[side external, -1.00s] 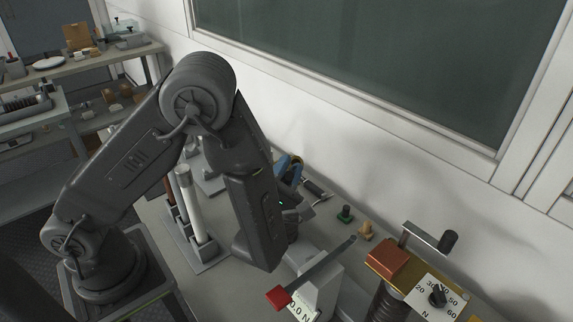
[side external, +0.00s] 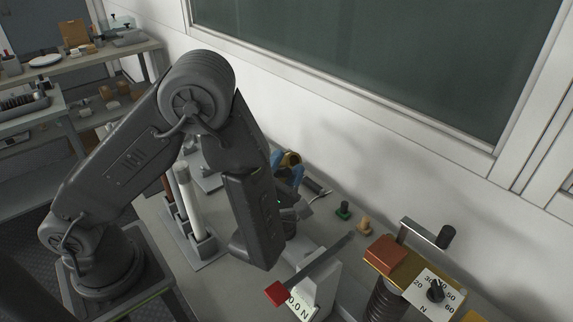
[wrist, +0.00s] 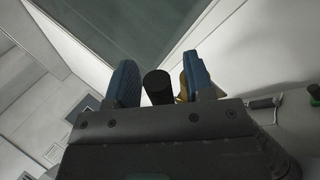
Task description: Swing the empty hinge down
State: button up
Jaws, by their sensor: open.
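My gripper (wrist: 159,64) is open in the wrist view, its two blue fingers spread apart. A dark cylinder (wrist: 158,88) shows end-on between the fingers, with a gap on both sides. A brass-coloured part (wrist: 181,91) shows partly behind the right finger. I cannot tell for sure whether these belong to the hinge. In the side view, my blue gripper (side external: 288,176) is mostly hidden behind my forearm. A brass-coloured, ring-like piece (side external: 291,159) with a dark middle shows at its top. The hinge's base is hidden there.
A stand with a red-ended lever (side external: 276,293) and a force readout is in front. A brass-topped device with a red block (side external: 386,254) and a dial (side external: 436,291) is at right. Green (side external: 343,210) and tan (side external: 364,225) knobs stand near the wall. White tubes (side external: 190,203) stand left.

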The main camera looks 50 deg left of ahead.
aim_at(281, 176)
jog(key=v, duration=0.4)
jog(key=shift+s+d+r, duration=0.15)
jog(key=shift+s, duration=0.15)
notch_tip(281, 176, up, 6)
jog(key=shift+r, duration=0.25)
